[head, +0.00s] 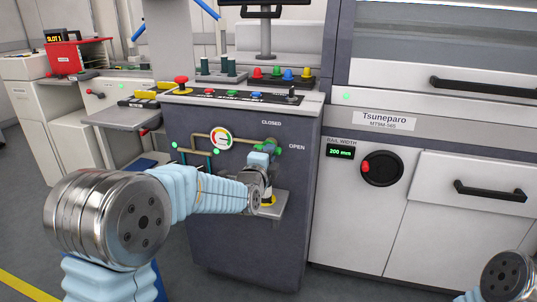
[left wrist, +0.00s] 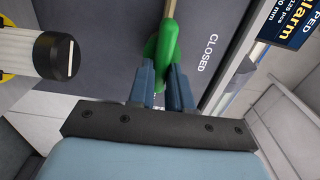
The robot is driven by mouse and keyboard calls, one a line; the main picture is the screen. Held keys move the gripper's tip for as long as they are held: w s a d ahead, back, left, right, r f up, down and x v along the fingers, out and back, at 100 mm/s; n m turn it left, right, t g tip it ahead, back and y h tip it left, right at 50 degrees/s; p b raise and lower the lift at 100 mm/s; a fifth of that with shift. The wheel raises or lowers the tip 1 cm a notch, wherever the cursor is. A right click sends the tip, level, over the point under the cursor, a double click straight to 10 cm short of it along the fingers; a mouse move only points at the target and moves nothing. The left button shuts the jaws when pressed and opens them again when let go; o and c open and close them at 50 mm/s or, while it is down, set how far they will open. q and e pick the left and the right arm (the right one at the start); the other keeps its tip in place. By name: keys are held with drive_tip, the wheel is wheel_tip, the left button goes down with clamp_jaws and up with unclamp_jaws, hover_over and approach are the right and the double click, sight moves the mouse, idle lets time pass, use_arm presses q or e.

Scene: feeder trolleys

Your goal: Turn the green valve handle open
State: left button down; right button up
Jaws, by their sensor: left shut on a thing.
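The green valve handle (head: 273,144) is on the front of the dark grey cabinet (head: 240,240), at the right end of a brass pipe. The labels CLOSED (head: 271,124) and OPEN (head: 297,147) are above and to the right of it. My left gripper (head: 262,158) reaches the valve from below left and partly hides the handle. In the left wrist view the two fingers (left wrist: 161,85) are shut on the green handle (left wrist: 166,42), with the CLOSED label (left wrist: 208,52) beside it. My right gripper is out of view; only part of my right arm shows at the lower right.
A round gauge (head: 221,139) is left of the valve. A small shelf (head: 280,205) juts out below it. A pale cylinder with a black end (left wrist: 55,55) shows in the left wrist view. The Tsuneparo machine (head: 390,122) stands to the right.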

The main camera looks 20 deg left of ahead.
use_arm(q)
drive_tip(key=shift+f, duration=0.1)
idle(0.3)
drive_tip(key=c, duration=1)
unclamp_jaws()
drive_tip(key=shift+c, duration=0.2)
drive_tip(key=s, duration=1.3)
drive_tip(key=shift+s+a, duration=0.2)
drive_tip(key=shift+s, duration=0.2)
